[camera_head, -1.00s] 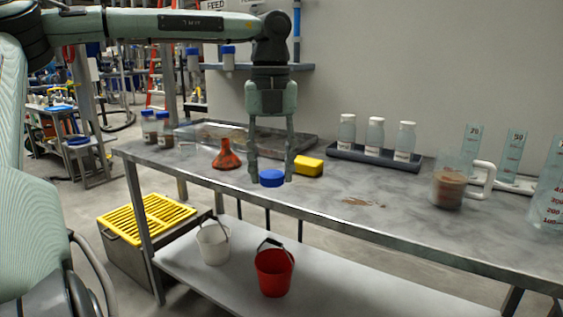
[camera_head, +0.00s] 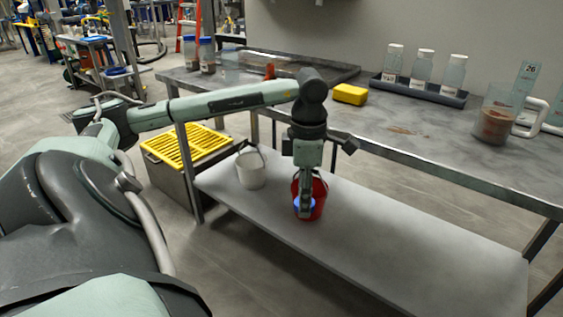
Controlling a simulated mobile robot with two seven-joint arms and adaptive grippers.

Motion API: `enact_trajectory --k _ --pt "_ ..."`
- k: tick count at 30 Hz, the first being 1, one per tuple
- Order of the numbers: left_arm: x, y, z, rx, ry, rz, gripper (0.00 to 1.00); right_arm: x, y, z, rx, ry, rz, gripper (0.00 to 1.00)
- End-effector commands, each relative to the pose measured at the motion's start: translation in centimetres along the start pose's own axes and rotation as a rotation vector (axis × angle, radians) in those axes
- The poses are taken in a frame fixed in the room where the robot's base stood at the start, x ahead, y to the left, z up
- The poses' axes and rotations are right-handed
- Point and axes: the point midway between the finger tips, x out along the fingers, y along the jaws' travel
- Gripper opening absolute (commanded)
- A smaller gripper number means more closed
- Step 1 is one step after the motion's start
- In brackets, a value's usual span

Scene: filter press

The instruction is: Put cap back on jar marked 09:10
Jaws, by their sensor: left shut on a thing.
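My left gripper (camera_head: 304,211) points down in front of the table, below the tabletop's height in the picture. It is shut on a blue cap (camera_head: 297,203), partly hidden by the finger. The cap shows in front of or over the red bucket (camera_head: 319,192); I cannot tell its height above the shelf. Several jars are in view. Two blue-lidded jars with brown contents (camera_head: 207,58) stand at the table's back left. Three clear jars with white tops (camera_head: 422,68) stand in a dark rack (camera_head: 405,88). No 09:10 mark is readable. My right gripper is not in view.
The tabletop (camera_head: 390,118) holds a shallow tray (camera_head: 330,70), a yellow sponge-like block (camera_head: 350,94), a brown smear and a beaker of brown liquid (camera_head: 494,125). The lower shelf (camera_head: 400,240) bears a white bucket (camera_head: 251,172); its right part is clear. A yellow grate (camera_head: 187,147) stands left.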

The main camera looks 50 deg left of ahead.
Motion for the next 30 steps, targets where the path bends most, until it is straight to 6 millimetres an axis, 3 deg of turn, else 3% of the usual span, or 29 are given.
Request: enact_trajectory --k 1,7,15,22,30 --pt "0.8 -1.3 2.4 0.152 -0.013 -0.001 0.29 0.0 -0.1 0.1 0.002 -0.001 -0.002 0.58" --pt "3.0 -6.6 10.6 0.854 -0.009 0.006 0.29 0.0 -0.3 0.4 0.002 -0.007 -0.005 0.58" --pt "2.5 -14.6 20.6 1.797 -0.001 0.007 0.29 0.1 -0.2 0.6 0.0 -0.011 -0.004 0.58" --pt "1.3 -19.1 24.8 2.307 0.001 0.002 0.29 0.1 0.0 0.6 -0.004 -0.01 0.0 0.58" --pt "1.1 -20.1 25.6 2.438 0.0 -0.001 0.29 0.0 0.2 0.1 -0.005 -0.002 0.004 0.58"
